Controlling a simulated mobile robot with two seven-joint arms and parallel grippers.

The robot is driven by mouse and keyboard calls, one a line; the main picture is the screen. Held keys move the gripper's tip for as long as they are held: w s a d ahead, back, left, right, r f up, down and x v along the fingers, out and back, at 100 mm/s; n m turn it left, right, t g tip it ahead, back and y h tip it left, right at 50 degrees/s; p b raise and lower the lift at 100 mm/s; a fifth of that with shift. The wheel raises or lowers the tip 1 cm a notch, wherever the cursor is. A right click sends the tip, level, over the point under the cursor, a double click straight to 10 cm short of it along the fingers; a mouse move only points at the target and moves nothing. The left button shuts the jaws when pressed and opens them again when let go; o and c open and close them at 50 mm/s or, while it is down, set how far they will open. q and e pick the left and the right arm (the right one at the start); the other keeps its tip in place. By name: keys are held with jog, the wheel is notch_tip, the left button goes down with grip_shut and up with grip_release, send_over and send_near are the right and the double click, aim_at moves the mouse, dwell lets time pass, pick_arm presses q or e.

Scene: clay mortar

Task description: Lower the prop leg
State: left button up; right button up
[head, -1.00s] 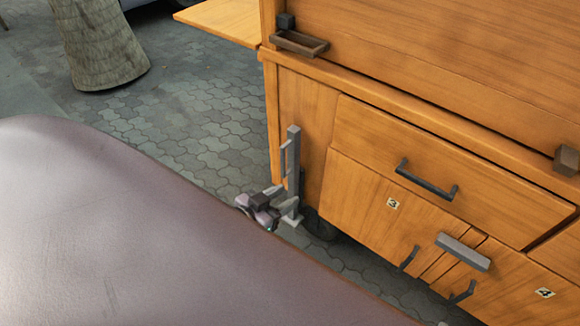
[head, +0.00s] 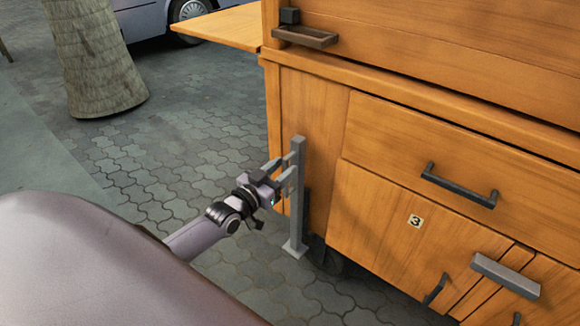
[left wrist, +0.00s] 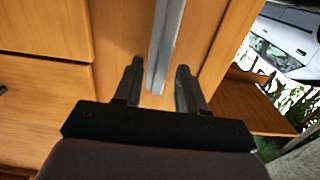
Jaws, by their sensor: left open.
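The prop leg is a grey upright metal post (head: 297,215) with a flat foot, at the near left corner of the wooden cart. Its foot appears at the level of the paving; I cannot tell whether it touches. My left gripper (head: 284,171) is open at the upper part of the leg. In the left wrist view, a grey bar of the leg (left wrist: 167,45) runs down between the two spread fingers (left wrist: 157,88), with a gap visible at each side. The leg's handle is largely hidden by the fingers in the head view. My right gripper is not in view.
The wooden cart (head: 310,110) has a drawer with a dark handle (head: 458,186) and a door marked 3 (head: 385,235). A side shelf (head: 215,25) sticks out at upper left. A tree trunk (head: 95,60) and a parked vehicle (head: 160,18) stand behind. Paving left of the cart is clear.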

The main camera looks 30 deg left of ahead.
pick_arm(q)
jog(key=shift+w+d+b, duration=0.15)
jog(key=shift+w+b, duration=0.35)
jog(key=shift+w, duration=1.25)
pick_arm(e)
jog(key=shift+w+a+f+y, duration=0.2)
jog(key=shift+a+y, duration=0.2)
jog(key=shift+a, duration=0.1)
